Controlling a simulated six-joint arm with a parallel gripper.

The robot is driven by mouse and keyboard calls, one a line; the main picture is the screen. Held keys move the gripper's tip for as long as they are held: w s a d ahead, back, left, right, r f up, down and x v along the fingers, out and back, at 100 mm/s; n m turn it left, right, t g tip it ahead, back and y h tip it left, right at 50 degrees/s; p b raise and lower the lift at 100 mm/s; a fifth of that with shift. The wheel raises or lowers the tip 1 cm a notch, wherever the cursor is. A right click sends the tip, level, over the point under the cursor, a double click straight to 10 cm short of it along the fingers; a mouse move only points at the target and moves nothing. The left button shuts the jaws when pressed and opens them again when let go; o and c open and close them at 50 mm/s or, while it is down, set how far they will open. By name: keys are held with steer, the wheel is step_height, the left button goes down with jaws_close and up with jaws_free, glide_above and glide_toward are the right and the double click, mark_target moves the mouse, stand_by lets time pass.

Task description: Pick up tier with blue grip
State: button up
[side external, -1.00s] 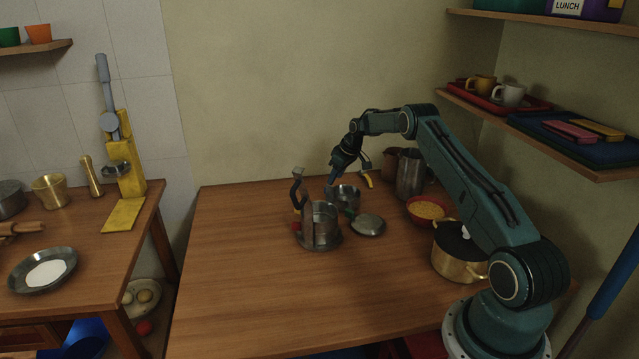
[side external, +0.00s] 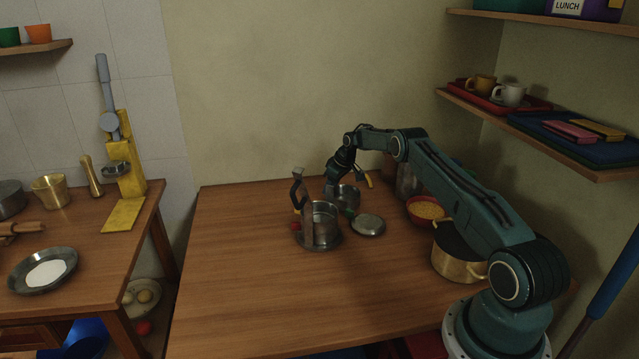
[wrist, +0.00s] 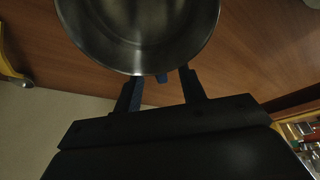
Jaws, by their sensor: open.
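The steel tier (side external: 347,197) stands on the table behind the carrier. It also fills the top of the wrist view (wrist: 140,40), where a small blue grip (wrist: 162,77) shows at its rim. My gripper (wrist: 163,88) is open, with one finger on each side of this blue grip. I cannot tell whether the fingers touch it. In the side external view my gripper (side external: 332,182) is low at the tier's back left, and its fingertips are partly hidden. The carrier (side external: 318,240), with an upright handle frame, holds another steel tier (side external: 322,219).
A round metal lid (side external: 367,225) lies right of the carrier. A red bowl of yellow food (side external: 428,209) and a brass pot (side external: 456,262) stand further right. A yellow curved part (side external: 369,181) shows beside my wrist. The table's front left is clear.

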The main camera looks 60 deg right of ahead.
steer(key=shift+x, duration=0.9)
jaws_close()
